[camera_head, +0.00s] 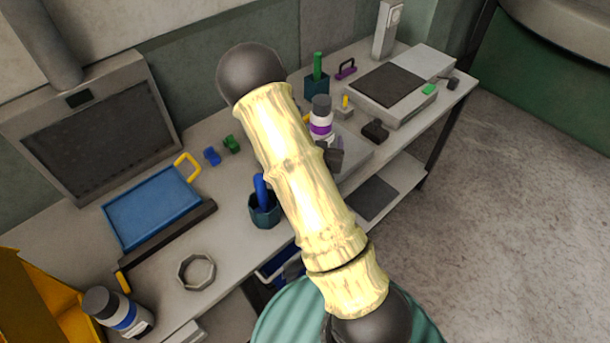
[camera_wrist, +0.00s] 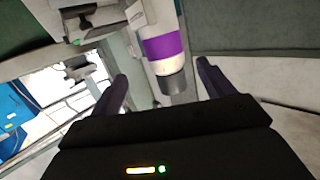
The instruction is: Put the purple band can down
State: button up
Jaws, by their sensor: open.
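The purple band can (camera_head: 321,116) is white with a purple band and a dark cap. In the head view it looks upright at the middle of the bench; its base is hidden, so I cannot tell what it rests on. In the wrist view the can (camera_wrist: 165,47) shows ahead, between my two spread fingers. My gripper (camera_wrist: 162,76) is open, with visible gaps between the fingers and the can. In the head view the gripper is mostly hidden by my arm.
A blue band can (camera_head: 128,318) stands at the front left by a yellow bin (camera_head: 35,305). A blue tray (camera_head: 155,207), a grey ring (camera_head: 197,271) and a dark cup with a blue stick (camera_head: 264,208) lie left. A grey device (camera_head: 385,92) stands right.

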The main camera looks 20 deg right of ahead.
jog(key=s+a+r+n+g+y, duration=0.3)
jog(key=s+a+g, duration=0.2)
jog(key=s, duration=0.4)
jog(key=s+a+r+n+g+y, duration=0.3)
jog(key=s+a+g, duration=0.3)
jog(key=s+a, duration=0.2)
jog(key=shift+s+r+y, duration=0.35)
jog(key=shift+r+y, duration=0.05)
jog(key=shift+y, duration=0.3)
